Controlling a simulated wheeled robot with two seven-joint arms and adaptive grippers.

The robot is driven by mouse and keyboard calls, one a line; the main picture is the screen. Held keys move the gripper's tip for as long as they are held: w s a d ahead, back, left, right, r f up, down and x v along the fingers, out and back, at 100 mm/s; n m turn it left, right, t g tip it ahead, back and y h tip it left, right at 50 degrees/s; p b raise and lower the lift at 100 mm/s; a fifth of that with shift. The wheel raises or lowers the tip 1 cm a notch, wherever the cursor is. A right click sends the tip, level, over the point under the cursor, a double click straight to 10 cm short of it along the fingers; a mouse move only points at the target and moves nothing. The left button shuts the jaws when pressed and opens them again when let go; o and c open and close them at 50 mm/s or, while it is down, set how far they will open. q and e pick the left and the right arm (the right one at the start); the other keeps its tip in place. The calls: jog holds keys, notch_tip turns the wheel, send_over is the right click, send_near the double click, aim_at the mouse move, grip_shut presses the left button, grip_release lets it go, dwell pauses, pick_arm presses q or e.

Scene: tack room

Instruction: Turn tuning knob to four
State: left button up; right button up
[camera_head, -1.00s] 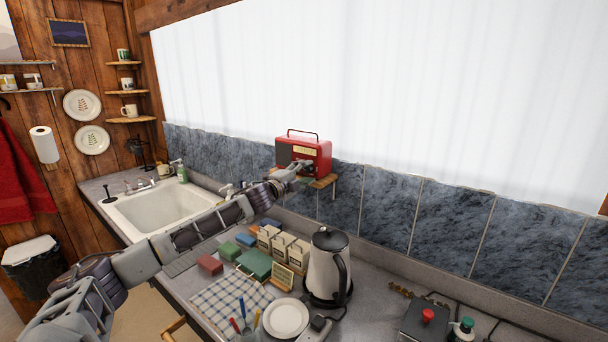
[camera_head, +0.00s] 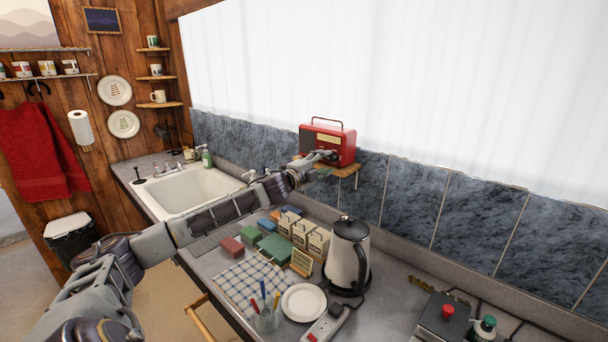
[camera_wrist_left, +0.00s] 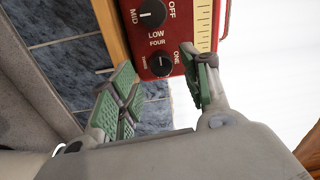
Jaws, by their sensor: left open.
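The red radio (camera_head: 345,150) stands on a small wooden shelf (camera_head: 346,170) on the tiled wall. In the left wrist view its tuning knob (camera_wrist_left: 160,65) is a small black dial ringed by the words ONE, THREE and FOUR; its exact pointer setting is too small to tell. A larger black knob (camera_wrist_left: 152,13) beside it is marked OFF, LOW and MID. My left gripper (camera_head: 322,157) is in front of the radio. In the wrist view its open green-padded fingers (camera_wrist_left: 158,70) are on either side of the tuning knob, apart from it. My right gripper is not in view.
Below are a kettle (camera_head: 347,258), white plate (camera_head: 303,303), checked cloth (camera_head: 245,285) and several small boxes (camera_head: 310,237) on the counter. A sink (camera_head: 190,190) lies to the left. A device with a red button (camera_head: 447,310) is at the right.

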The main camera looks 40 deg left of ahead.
pick_arm(q)
jog(key=s, duration=0.9)
jog(key=shift+a+f, duration=0.3)
dwell(1.7)
jog(key=shift+s, duration=0.25)
dwell(0.6)
